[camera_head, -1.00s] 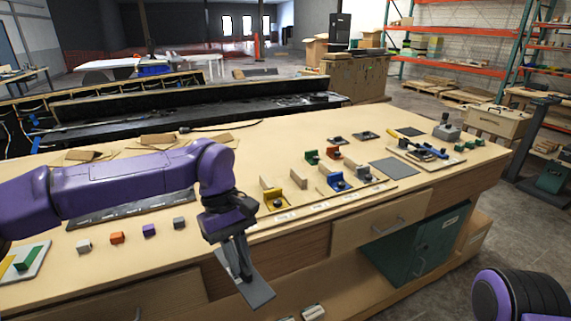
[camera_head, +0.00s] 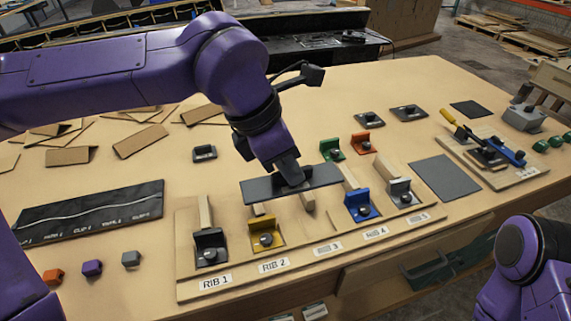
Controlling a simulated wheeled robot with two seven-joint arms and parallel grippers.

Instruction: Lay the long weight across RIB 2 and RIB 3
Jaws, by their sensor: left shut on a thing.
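My left gripper (camera_head: 289,177) is shut on the long weight (camera_head: 325,178), a flat dark grey bar held roughly level. The bar is over the tops of the wooden blocks at RIB 2 (camera_head: 258,210) and RIB 3 (camera_head: 308,202) and hides their rear parts. I cannot tell whether it touches them or hangs just above. RIB 2 has a yellow clamp (camera_head: 264,236) in front; no clamp shows at RIB 3. The labels stand along the front of the rib board (camera_head: 235,284). My right gripper is out of the picture.
RIB 1 has a black clamp (camera_head: 210,248). A blue clamp (camera_head: 360,207) and a grey clamp (camera_head: 402,193) stand right of RIB 3. Green (camera_head: 332,150) and red (camera_head: 362,143) brackets stand behind. A grey mat (camera_head: 444,178) lies to the right.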

